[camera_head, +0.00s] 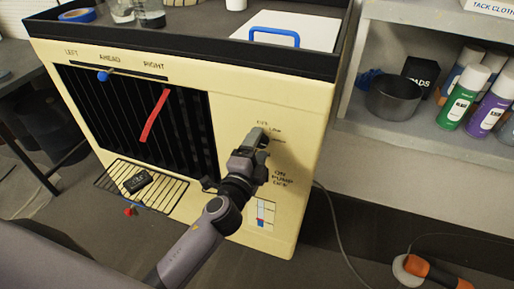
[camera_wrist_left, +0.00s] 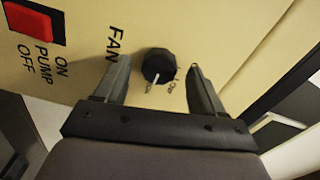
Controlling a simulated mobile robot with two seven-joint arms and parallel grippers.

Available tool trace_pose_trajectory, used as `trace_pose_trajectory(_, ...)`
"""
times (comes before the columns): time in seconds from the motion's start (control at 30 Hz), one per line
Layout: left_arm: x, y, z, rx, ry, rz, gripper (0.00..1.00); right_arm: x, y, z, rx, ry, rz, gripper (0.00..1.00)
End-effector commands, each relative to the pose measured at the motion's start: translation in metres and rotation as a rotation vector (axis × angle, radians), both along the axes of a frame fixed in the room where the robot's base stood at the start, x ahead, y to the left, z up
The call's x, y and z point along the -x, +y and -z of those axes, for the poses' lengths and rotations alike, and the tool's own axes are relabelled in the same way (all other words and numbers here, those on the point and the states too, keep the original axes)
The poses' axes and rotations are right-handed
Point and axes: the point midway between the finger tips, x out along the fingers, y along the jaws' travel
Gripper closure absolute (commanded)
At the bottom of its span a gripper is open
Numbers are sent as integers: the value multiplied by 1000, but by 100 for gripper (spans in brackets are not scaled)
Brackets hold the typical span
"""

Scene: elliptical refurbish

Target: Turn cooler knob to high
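The cooler (camera_head: 235,90) is a cream box with a dark louvred grille, in the middle of the head view. Its round black fan knob (camera_wrist_left: 158,65) shows in the left wrist view beside the word FAN. A white pointer mark on the knob points down and slightly left in that view, toward small lettering I cannot read surely. My left gripper (camera_head: 258,138) is at the cooler's front panel and hides the knob in the head view. In the wrist view the left gripper (camera_wrist_left: 159,72) is open, one finger on each side of the knob, with gaps showing. My right gripper is out of view.
A red pump switch (camera_wrist_left: 30,20) is on the same panel. A red ribbon (camera_head: 154,115) hangs at the grille. The cooler's dark top tray (camera_head: 190,45) holds jars, tape and a white board. A shelf (camera_head: 400,128) with spray cans and a pot stands at right.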

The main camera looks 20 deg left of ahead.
Motion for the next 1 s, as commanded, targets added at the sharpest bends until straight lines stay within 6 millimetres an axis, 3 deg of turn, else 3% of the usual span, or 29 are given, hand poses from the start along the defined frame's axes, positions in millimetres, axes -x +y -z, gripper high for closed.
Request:
trace_pose_trajectory(0.27,7,0,2,2,3,1,31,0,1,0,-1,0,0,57)
trace_pose_trajectory(0.7,62,2,2,1,2,0,31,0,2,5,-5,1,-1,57)
trace_pose_trajectory(1.0,72,2,0,0,0,0,31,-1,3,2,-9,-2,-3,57)
